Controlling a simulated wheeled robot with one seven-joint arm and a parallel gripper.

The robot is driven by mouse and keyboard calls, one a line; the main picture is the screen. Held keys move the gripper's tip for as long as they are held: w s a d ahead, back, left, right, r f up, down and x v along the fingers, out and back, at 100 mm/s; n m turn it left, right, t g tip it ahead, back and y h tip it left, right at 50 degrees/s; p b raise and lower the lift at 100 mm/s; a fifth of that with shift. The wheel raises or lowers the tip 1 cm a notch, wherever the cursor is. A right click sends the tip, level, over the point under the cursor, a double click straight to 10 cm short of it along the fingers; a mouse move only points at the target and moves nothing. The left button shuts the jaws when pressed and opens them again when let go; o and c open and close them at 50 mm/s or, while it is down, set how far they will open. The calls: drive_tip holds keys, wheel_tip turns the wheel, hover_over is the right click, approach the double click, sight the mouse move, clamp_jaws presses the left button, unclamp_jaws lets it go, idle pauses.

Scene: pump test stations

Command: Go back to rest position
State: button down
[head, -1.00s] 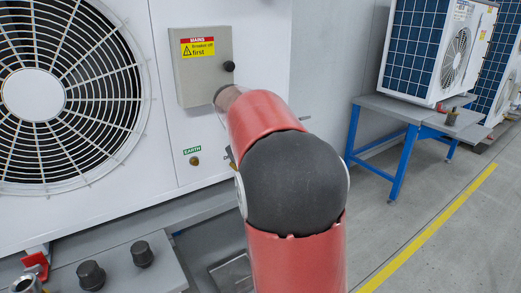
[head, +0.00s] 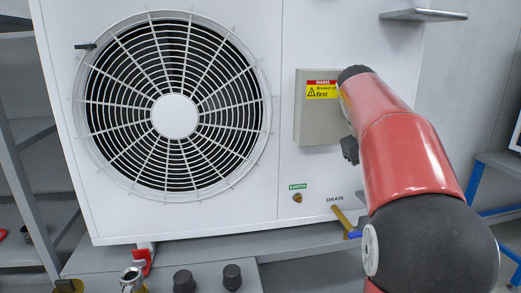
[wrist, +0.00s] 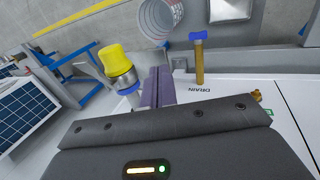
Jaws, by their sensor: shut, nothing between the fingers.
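My gripper (wrist: 158,86) shows in the wrist view as dark fingers closed together, with nothing held. In the head view my red and black arm rises at the right, beside the mains box, and its fingers cannot be made out. The grey mains box (head: 313,128) on the white unit (head: 283,60) has a red and yellow label; my arm overlaps its right edge. The brass drain pipe (head: 345,220) with a blue end is below it. It also shows in the wrist view (wrist: 199,63), just right of the fingers and apart from them.
A yellow-capped fitting (wrist: 115,60) is left of the fingers in the wrist view. The large fan grille (head: 174,116) fills the unit's left side. Dark knobs (head: 184,281) stand on the bench below. A grey shelf (head: 423,15) juts out at upper right. A blue-legged table (head: 477,190) is at right.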

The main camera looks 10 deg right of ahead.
drive_tip(key=s+a+f+t+y, duration=0.2)
drive_tip(key=s+a+f, duration=0.6)
drive_tip(key=s+a, duration=0.1)
drive_tip(key=s+a+f+t+y, duration=0.2)
drive_tip(key=s+a+f, duration=0.6)
drive_tip(key=s, duration=0.4)
drive_tip(key=shift+a+f+t, duration=0.3)
drive_tip(key=shift+a+t, duration=0.5)
drive_tip(key=shift+a, duration=0.1)
